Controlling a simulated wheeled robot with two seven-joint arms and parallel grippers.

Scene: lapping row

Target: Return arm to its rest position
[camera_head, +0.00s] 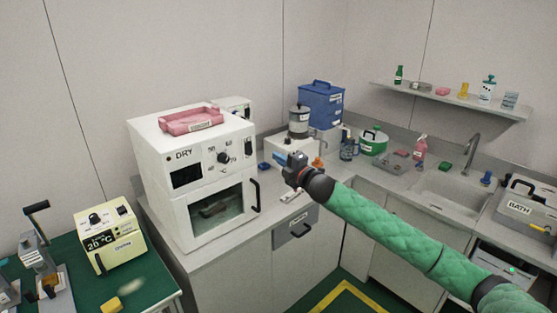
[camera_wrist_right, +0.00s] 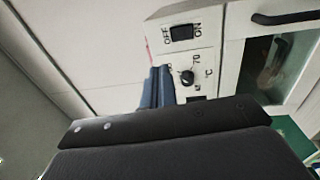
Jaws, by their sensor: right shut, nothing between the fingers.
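My right arm, in a green quilted sleeve, reaches in from the lower right in the head view. Its gripper (camera_head: 284,160) is shut and empty, held above the counter to the right of the white DRY oven (camera_head: 183,140). In the right wrist view the blue fingers (camera_wrist_right: 157,88) lie together, in front of the oven's panel with an OFF/ON switch (camera_wrist_right: 181,32) and a dial (camera_wrist_right: 187,77). In that view I cannot tell whether the fingers touch the panel. The oven door (camera_head: 222,207) is closed. My left gripper is not in view.
A pink tray (camera_head: 190,121) lies on the oven. A blue box (camera_head: 321,104), a green pot (camera_head: 373,142) and a sink (camera_head: 450,192) are along the counter. A shelf (camera_head: 450,97) with bottles hangs at the right. A cream 20 °C unit (camera_head: 110,238) stands on the green table.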

